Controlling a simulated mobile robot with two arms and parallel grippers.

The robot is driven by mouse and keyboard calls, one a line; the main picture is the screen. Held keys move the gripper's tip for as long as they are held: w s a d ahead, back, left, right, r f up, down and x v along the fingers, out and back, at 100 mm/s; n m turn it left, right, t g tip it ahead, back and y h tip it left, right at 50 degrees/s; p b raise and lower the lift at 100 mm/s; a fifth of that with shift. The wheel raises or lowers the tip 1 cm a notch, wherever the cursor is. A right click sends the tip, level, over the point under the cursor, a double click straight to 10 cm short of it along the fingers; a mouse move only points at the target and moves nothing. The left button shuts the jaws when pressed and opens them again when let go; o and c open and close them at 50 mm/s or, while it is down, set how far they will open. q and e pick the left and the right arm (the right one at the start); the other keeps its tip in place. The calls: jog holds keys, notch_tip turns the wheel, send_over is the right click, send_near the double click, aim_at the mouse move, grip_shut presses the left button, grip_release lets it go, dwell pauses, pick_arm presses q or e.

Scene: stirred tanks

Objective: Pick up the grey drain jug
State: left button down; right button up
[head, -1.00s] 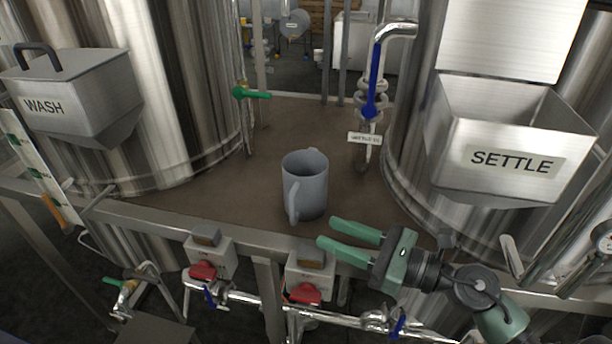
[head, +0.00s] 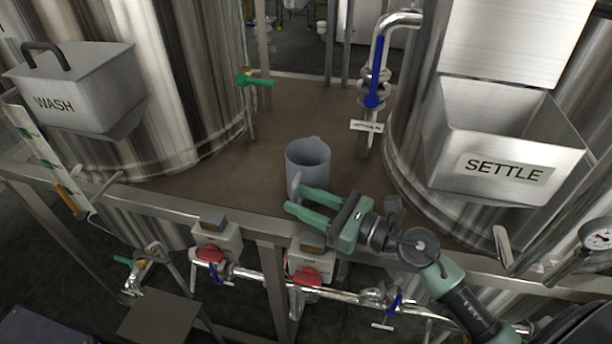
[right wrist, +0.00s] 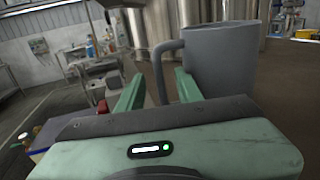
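The grey drain jug (head: 308,163) stands upright on the brown platform (head: 225,165) between the two tanks, its handle facing the front. My right gripper (head: 296,202) is open at the jug's front side, fingers pointing left, close to the handle. In the right wrist view the jug (right wrist: 222,62) is beyond and right of the fingers, and its handle (right wrist: 160,75) shows past the gap between the open fingers (right wrist: 155,92). I cannot tell whether a finger touches the handle. My left gripper is not in view.
The WASH tank box (head: 85,90) is at left and the open SETTLE box (head: 500,150) at right. A metal rail (head: 150,200) edges the platform, with red-handled switch boxes (head: 212,245) below it. A pipe with a blue valve handle (head: 376,80) rises behind the jug.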

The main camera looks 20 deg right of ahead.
grip_shut()
dwell(1.4)
